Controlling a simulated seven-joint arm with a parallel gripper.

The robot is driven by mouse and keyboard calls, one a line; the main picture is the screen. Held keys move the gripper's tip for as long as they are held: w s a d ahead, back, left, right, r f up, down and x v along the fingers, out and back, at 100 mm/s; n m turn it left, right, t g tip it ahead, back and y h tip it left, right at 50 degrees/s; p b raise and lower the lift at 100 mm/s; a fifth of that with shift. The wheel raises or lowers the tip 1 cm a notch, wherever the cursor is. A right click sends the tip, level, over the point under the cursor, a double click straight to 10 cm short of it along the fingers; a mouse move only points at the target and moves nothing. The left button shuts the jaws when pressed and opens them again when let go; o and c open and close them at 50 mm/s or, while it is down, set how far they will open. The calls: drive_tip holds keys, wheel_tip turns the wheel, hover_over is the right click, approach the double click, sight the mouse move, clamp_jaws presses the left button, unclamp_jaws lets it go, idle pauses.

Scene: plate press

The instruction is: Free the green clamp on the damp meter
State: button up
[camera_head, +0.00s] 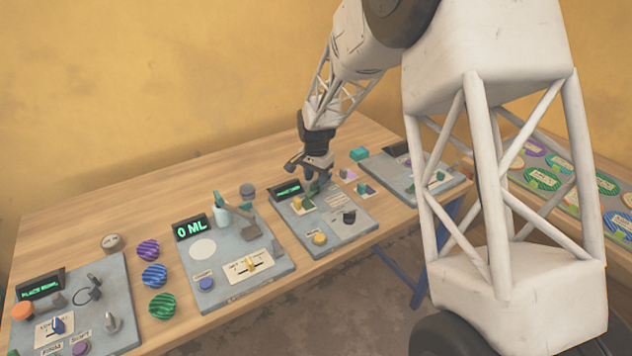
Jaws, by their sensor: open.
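A grey panel (361,232) in the middle right of the table is the one under my gripper; I cannot read a name on it, so I cannot tell if it is the damp meter. It has a small lit display (287,190), a dark green piece (308,204) that may be the green clamp, a yellow knob (319,238) and a dark knob (349,216). My gripper (318,176) is open, pointing down over the panel's back edge, just behind the green piece. The fingers are small and dark, and I cannot tell whether they touch anything.
Left of it stands a panel with a "0 ML" display (193,228) and a cup (222,215). Striped discs (154,275) lie further left, beside another panel (110,270). A teal block (359,154) and small pads lie right of my gripper, before a far-right panel (425,184).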

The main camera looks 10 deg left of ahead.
drive_tip(key=shift+f, duration=0.9)
drive_tip(key=shift+c, duration=0.3)
clamp_jaws()
drive_tip(key=shift+n, duration=0.4)
drive_tip(key=n, duration=1.2)
drive_tip(key=shift+n, duration=0.3)
drive_tip(key=n, duration=0.4)
drive_tip(key=shift+n, duration=0.4)
